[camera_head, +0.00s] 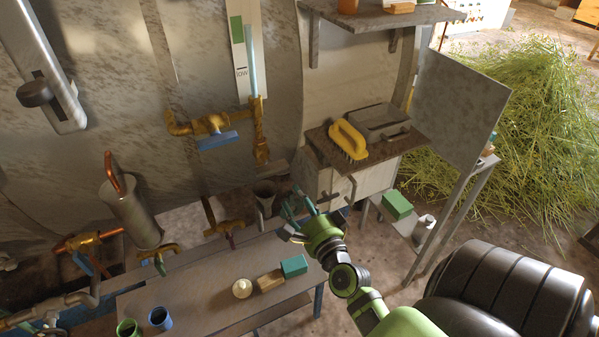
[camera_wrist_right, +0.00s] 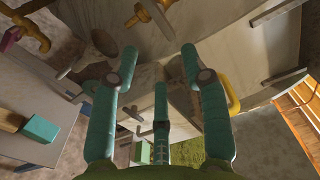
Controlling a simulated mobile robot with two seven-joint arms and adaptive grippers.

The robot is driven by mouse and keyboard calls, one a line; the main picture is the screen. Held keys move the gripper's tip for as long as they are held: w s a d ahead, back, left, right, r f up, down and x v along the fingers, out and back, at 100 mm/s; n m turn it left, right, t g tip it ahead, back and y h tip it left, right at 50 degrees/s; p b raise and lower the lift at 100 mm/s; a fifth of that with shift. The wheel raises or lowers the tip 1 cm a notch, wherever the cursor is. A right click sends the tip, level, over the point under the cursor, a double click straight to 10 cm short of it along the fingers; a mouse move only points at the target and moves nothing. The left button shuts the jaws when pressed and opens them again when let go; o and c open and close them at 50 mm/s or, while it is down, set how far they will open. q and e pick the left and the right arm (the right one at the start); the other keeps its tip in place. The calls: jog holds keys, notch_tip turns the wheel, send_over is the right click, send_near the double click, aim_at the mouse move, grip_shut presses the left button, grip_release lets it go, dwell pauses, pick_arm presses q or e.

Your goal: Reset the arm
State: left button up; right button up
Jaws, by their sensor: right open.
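My right gripper (camera_head: 301,213) has green-teal fingers and reaches in from the lower right, above the far right end of the grey table (camera_head: 200,290). In the right wrist view my right gripper (camera_wrist_right: 160,62) shows its teal fingers spread apart with nothing between them. A dark bucket-like vessel (camera_head: 265,194) stands just left of the fingertips in the head view; I cannot tell how far apart they are in depth. My left gripper does not show.
On the table are a green block (camera_head: 294,266), a wooden block (camera_head: 270,281), a pale round item (camera_head: 242,288), and green (camera_head: 128,328) and blue (camera_head: 160,318) cups. A yellow brush (camera_head: 349,139) lies on a shelf behind. Brass valves (camera_head: 212,124) line the metal tank.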

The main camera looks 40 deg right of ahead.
jog(key=shift+s, duration=0.15)
dwell(0.4)
jog(key=s+a+f+n+g+y, duration=0.2)
jog(key=s+a+f+n+g, duration=0.15)
jog(key=f, duration=0.75)
jog(key=s+a+f+n+g+y, duration=0.15)
jog(key=s+a+f+n, duration=0.3)
jog(key=f, duration=0.75)
jog(key=s+a+f+n+g+y, duration=0.1)
jog(key=s+a+f+n+g, duration=0.3)
jog(key=f, duration=0.7)
jog(key=s+f+n+g, duration=0.3)
jog(key=s+f+n, duration=0.3)
jog(key=s, duration=0.6)
jog(key=s+f+n+g, duration=0.4)
jog(key=s+f, duration=0.3)
jog(key=s, duration=0.5)
jog(key=shift+s+d+f+n, duration=0.25)
jog(key=shift+f+n, duration=0.1)
jog(key=shift+n, duration=0.55)
